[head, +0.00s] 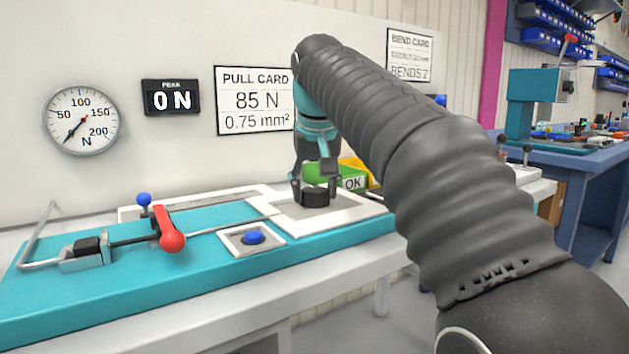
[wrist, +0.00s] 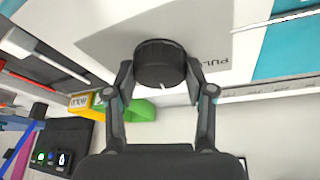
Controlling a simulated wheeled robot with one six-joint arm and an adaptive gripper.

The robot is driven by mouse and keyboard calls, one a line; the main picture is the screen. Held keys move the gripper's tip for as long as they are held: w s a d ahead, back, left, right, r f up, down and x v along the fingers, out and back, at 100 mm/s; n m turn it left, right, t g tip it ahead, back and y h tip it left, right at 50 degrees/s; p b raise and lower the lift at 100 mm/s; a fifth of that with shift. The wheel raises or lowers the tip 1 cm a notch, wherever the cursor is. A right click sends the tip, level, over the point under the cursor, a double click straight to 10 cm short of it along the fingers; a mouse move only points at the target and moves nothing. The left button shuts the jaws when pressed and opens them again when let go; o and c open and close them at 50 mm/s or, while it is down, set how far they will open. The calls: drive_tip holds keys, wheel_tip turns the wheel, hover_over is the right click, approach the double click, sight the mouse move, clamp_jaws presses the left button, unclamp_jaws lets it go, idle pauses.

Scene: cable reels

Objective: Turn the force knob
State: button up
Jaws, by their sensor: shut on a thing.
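The force knob (head: 315,195) is a black round knob on a white plate at the right end of the teal bench fixture. In the wrist view the knob (wrist: 160,64) shows a white mark on its lower rim. My gripper (head: 316,187) reaches down from above, with its fingers on either side of the knob. In the wrist view my gripper (wrist: 160,82) is shut on the knob, one fingertip at each side. The round gauge (head: 81,120) has its needle near the low end, and the peak display (head: 171,97) reads 0 N.
A pull card (head: 254,100) on the wall reads 85 N, 0.75 mm². A red-knobbed lever (head: 170,236) and a blue button (head: 253,237) stand left of the knob. A green bin (head: 325,176) marked OK and a yellow bin are close behind my gripper.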

drive_tip(key=m+p, duration=0.1)
drive_tip(key=m+h+p, duration=0.1)
drive_tip(key=shift+a+r+m, duration=0.15)
drive_tip(key=shift+r+m, duration=0.05)
drive_tip(key=shift+m, duration=0.1)
drive_tip(key=m+h+p, duration=0.1)
drive_tip(key=m+p, duration=0.1)
drive_tip(key=shift+f+m, duration=0.1)
drive_tip(key=shift+m, duration=0.3)
drive_tip(key=m, duration=0.1)
drive_tip(key=m+h+p, duration=0.1)
drive_tip(key=shift+w+a+f+m+g, duration=0.1)
drive_tip(key=shift+f+m+g, duration=0.05)
drive_tip(key=shift+m+g, duration=0.2)
drive_tip(key=shift+m+g+h, duration=0.55)
drive_tip(key=shift+m+h, duration=0.05)
drive_tip(key=shift+m, duration=1.35)
drive_tip(key=o, duration=1.2)
drive_tip(key=shift+w, duration=0.1)
drive_tip(key=shift+c, duration=0.2)
